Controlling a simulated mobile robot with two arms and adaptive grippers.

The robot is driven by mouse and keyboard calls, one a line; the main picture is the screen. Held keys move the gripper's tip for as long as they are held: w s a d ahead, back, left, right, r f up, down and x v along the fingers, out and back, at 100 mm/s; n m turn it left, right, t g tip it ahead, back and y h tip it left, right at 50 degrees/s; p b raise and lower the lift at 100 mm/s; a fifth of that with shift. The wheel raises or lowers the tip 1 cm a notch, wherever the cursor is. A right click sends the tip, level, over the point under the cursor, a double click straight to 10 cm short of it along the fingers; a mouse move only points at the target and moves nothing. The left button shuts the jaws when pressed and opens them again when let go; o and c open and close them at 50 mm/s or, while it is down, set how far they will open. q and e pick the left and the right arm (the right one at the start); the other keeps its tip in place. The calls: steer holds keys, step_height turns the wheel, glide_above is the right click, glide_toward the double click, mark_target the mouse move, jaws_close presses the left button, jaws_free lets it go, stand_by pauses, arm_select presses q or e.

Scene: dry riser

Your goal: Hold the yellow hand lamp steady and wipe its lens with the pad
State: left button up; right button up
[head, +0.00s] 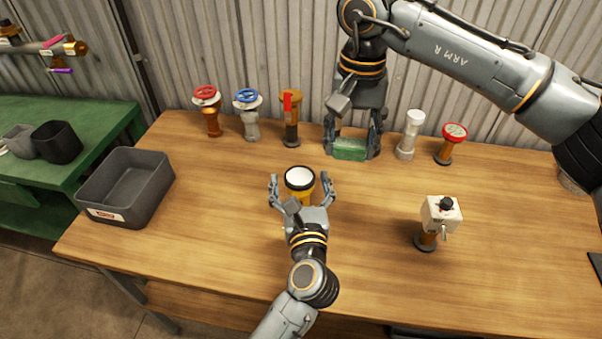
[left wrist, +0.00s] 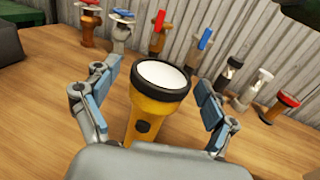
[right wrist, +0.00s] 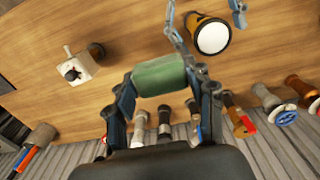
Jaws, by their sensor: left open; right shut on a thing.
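The yellow hand lamp (head: 299,184) stands upright on the table, its white lens facing up inside a black rim. It also shows in the left wrist view (left wrist: 160,98) and the right wrist view (right wrist: 211,36). My left gripper (head: 302,186) is open, with one finger on each side of the lamp and gaps visible in the left wrist view. My right gripper (head: 352,148) is shut on the green pad (head: 349,150), behind and to the right of the lamp. The pad also shows between the fingers in the right wrist view (right wrist: 160,76), apart from the lens.
A grey bin (head: 126,188) stands at the left. A red-wheel valve (head: 207,110), a blue-wheel valve (head: 248,113), a red-lever valve (head: 291,118) and other fittings line the back. A white box fitting (head: 440,214) stands at the right. The table's front is mostly clear.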

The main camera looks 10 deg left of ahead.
arm_select(q)
steer(key=shift+s, duration=0.1)
steer(key=v, duration=1.2)
